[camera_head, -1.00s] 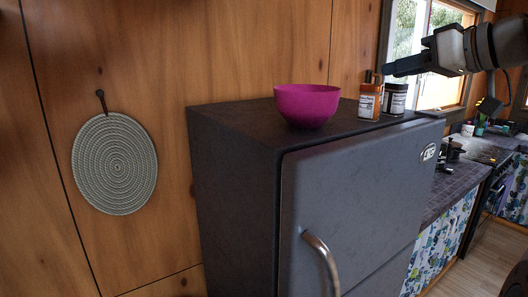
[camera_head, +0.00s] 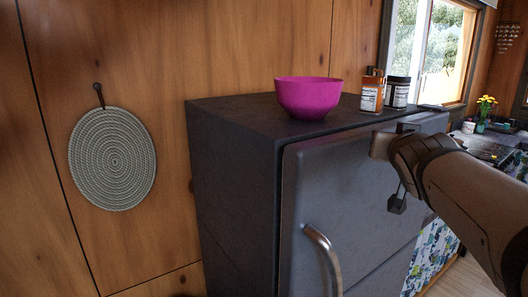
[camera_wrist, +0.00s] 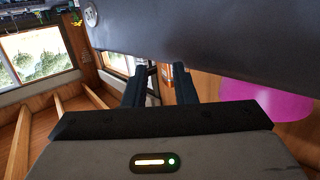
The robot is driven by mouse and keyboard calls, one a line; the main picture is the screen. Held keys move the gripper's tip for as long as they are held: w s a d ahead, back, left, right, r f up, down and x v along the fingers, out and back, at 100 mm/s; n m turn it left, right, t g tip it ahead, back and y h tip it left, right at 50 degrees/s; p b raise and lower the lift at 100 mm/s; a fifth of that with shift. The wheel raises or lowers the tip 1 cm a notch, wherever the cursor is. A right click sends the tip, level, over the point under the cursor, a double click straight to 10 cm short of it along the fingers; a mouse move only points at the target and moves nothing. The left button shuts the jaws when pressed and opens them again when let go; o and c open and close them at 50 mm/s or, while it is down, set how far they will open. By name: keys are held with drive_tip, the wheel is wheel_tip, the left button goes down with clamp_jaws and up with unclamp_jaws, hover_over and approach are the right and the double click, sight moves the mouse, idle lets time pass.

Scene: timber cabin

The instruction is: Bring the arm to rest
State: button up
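My gripper (camera_head: 407,128) is in front of the upper front edge of the dark grey fridge (camera_head: 232,165), at the right. My arm hides part of it in the head view. In the wrist view, the two dark fingers of my gripper (camera_wrist: 160,78) stand apart with nothing held between them. The fridge's dark surface (camera_wrist: 200,38) runs across the top of that view, close to the fingers. I cannot tell whether they touch it.
A magenta bowl (camera_head: 308,98), an orange-labelled jar (camera_head: 371,95) and a dark jar (camera_head: 397,92) stand on the fridge. A round woven mat (camera_head: 113,158) hangs on the timber wall. The counter (camera_head: 485,145) lies beyond my arm.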

drive_tip(key=s+a+f+n+g+y, duration=0.1)
drive_tip(key=s+a+f+g, duration=0.2)
drive_tip(key=s+f, duration=0.3)
drive_tip(key=s+a+f+n+g+y, duration=0.1)
drive_tip(key=s+a+f+g, duration=0.3)
drive_tip(key=f, duration=0.9)
drive_tip(key=s+a+f+n+g+y, duration=0.1)
drive_tip(key=s+a+f+g, duration=0.3)
drive_tip(key=s+f, duration=0.5)
drive_tip(key=shift+s+f+g+y+b, duration=0.3)
drive_tip(key=shift+s+g+y+b, duration=0.1)
drive_tip(key=shift+g+y, duration=0.2)
